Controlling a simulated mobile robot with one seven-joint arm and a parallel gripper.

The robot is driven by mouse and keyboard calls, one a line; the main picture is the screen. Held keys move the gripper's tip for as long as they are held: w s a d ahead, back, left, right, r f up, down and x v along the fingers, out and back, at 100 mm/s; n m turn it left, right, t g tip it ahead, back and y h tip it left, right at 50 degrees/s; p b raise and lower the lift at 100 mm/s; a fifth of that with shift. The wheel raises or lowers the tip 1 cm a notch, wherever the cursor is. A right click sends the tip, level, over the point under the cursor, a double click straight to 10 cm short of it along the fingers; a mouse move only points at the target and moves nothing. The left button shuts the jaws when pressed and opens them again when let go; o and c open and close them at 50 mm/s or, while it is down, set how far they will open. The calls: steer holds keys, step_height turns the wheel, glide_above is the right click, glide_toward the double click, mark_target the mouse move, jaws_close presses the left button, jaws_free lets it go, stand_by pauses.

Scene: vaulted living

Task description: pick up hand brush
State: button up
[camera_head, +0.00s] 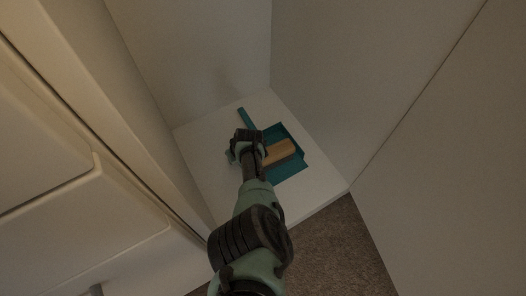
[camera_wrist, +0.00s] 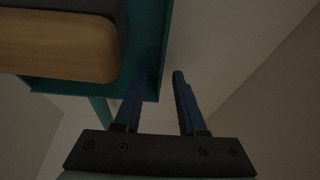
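The hand brush (camera_head: 279,152) has a pale wooden body and lies on a teal dustpan (camera_head: 290,172) inside a white compartment. In the wrist view the brush's wooden block (camera_wrist: 60,45) fills the upper left, with a dark strip above it. Only part of the brush shows there. My gripper (camera_wrist: 159,78) is open, with no object clearly held between its fingers. Its left finger overlaps the corner of the dustpan (camera_wrist: 150,50), and the brush is to its left. In the head view my gripper (camera_head: 246,138) is beside the brush's left end and covers part of the dustpan.
The white compartment floor (camera_head: 205,150) is bare around the dustpan. Tall pale panels (camera_head: 370,70) enclose it at the back and right. A pale cabinet front (camera_head: 60,200) stands at the left. Brown carpet (camera_head: 340,250) lies in front.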

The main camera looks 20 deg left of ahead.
steer(key=shift+w+a+f+b, duration=0.1)
steer(key=shift+f+b, duration=0.15)
steer(key=shift+f, duration=0.1)
steer(key=shift+w+a+f+b, duration=0.1)
steer(key=shift+f+b, duration=0.15)
steer(key=shift+f, duration=0.1)
steer(key=shift+c, duration=0.3)
jaws_close()
steer(key=shift+r, duration=0.1)
stand_by(0.7)
